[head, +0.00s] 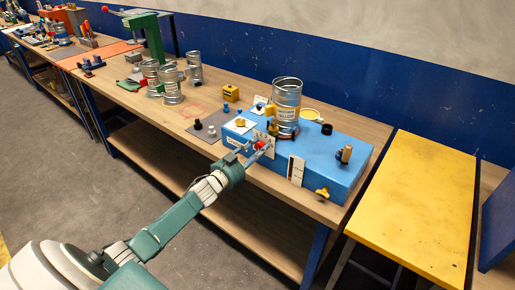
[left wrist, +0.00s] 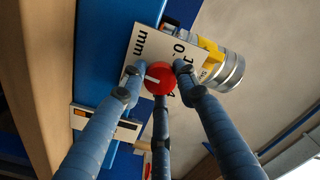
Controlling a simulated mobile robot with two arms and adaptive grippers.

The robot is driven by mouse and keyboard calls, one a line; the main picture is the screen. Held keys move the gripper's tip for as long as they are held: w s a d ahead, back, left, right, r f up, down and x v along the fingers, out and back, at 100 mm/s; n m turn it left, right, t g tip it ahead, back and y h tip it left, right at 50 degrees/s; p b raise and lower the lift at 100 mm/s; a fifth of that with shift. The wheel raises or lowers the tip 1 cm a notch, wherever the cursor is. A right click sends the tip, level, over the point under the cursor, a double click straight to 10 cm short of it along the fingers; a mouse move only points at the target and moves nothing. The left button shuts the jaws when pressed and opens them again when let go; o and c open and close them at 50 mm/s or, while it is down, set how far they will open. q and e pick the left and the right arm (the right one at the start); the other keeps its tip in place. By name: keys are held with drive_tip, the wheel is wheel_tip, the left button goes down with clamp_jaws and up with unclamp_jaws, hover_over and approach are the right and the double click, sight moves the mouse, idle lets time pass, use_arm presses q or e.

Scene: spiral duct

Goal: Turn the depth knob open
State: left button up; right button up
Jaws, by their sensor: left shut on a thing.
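The red depth knob (head: 260,146) is on the near side of the blue machine box (head: 335,152). In the left wrist view the round red knob (left wrist: 161,80) shows a white pointer line, slanting to the left. Behind it is a white scale plate (left wrist: 150,45) marked "mm" with digits, partly hidden by the fingers. My left gripper (head: 256,149) reaches the knob from the front. In the left wrist view its blue fingers (left wrist: 158,76) are closed around the knob's rim. My right gripper is in neither view.
A metal spiral duct (head: 287,98) stands upright on the blue box. More ducts (head: 171,86) stand at left on the wooden bench (head: 212,92). A yellow table (head: 420,190) stands at right.

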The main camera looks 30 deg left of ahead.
use_arm(q)
drive_tip(key=shift+n, duration=0.8)
drive_tip(key=o, duration=1.2)
drive_tip(key=shift+c, duration=0.2)
drive_tip(key=shift+s+f, duration=0.1)
drive_tip(key=shift+s, duration=0.05)
drive_tip(key=shift+s+a, duration=0.1)
drive_tip(key=shift+s, duration=0.2)
drive_tip(key=s, duration=1.1)
drive_tip(key=shift+a, duration=0.45)
